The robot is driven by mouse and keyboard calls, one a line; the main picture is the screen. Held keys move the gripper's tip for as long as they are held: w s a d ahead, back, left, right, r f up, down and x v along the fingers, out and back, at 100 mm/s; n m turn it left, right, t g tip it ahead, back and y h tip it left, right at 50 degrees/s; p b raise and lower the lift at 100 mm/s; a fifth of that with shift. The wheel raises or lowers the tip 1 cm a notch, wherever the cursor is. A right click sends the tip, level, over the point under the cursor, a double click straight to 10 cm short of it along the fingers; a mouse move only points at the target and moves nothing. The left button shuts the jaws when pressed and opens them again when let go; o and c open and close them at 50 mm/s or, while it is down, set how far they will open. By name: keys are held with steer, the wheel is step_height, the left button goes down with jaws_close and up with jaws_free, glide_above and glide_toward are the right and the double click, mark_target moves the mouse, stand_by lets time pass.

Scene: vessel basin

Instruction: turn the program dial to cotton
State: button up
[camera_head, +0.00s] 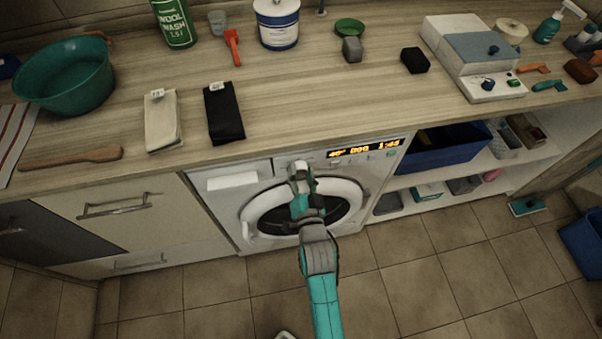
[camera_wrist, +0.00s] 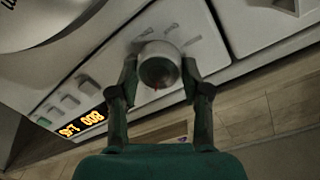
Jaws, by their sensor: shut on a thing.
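The washing machine (camera_head: 232,205) stands under the counter, with its round door at the front. The program dial (camera_wrist: 158,66) is a round pale knob on the machine's upper panel, with faint printed labels around it that are too small to read. A small red mark shows on its near edge. My gripper (camera_wrist: 159,80) has one finger on each side of the dial and is shut on it; it also shows in the head view (camera_head: 301,172), where it covers most of the dial. The lit display (camera_wrist: 82,124) shows orange characters; in the head view they read about "40° 800 1:45".
The detergent drawer (camera_head: 232,181) is left of the dial. The wooden counter (camera_head: 290,110) overhangs just above the panel. Open shelves with a blue bin (camera_head: 440,160) stand to the right.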

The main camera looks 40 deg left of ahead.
stand_by(0.3)
steer(key=o, duration=1.2)
steer(key=shift+c, duration=0.2)
steer(key=v, duration=1.2)
